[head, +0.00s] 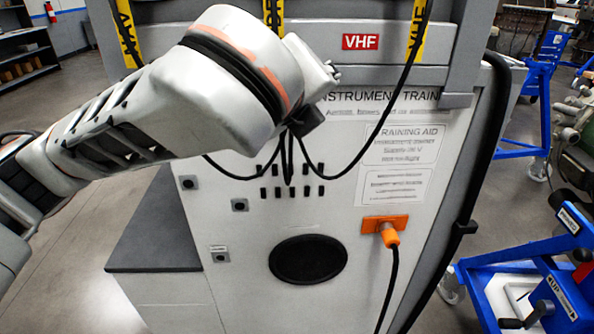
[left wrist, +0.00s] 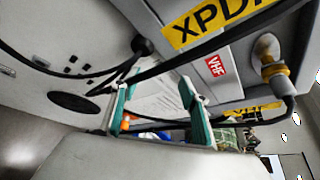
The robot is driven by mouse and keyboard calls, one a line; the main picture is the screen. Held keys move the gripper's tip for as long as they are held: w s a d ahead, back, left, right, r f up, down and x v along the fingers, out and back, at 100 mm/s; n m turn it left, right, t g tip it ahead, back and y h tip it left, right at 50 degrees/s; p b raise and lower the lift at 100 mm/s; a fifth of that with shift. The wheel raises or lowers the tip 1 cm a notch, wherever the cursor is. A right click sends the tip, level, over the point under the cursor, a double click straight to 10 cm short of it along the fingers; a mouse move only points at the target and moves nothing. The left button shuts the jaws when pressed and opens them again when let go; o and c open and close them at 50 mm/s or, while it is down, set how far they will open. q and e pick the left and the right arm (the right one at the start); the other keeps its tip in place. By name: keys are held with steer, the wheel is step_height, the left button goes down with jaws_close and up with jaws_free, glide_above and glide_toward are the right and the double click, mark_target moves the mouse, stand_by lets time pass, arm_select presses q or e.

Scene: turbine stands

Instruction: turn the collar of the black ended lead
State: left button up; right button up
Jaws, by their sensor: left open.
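My left gripper (left wrist: 153,88) shows two teal fingers spread apart in the left wrist view, with nothing seen held between them. In the head view my left arm reaches in front of the panel and hides the fingers. A dark lead end (left wrist: 143,46) shows in the left wrist view, above and apart from the fingers. A black block (head: 308,120) beside the bunched leads in the head view may be the same end. I cannot make out its collar. An orange-ended lead (head: 390,238) sits in an orange plate. My right gripper is not in view.
The training panel (head: 240,280) has a red VHF label (head: 360,42), small sockets and a dark oval (head: 307,260). Yellow-tagged black leads hang across it. A brass-coloured connector (left wrist: 272,68) shows in the left wrist view. Blue stands (head: 530,285) are at right.

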arm_select(q)
steer(key=shift+w+a+f+n+g+h, duration=0.4)
steer(key=shift+f+n, duration=1.05)
steer(key=shift+f, duration=1.2)
steer(key=shift+w+a+f+n+g+h, duration=0.15)
steer(key=shift+w+f+n+g+h, duration=0.35)
steer(key=shift+f+n, duration=1.6)
steer(key=shift+w+a+f+n+g+h, duration=0.4)
steer(key=shift+f+n, duration=0.45)
steer(key=shift+f, duration=2.4)
steer(key=shift+w+f, duration=0.1)
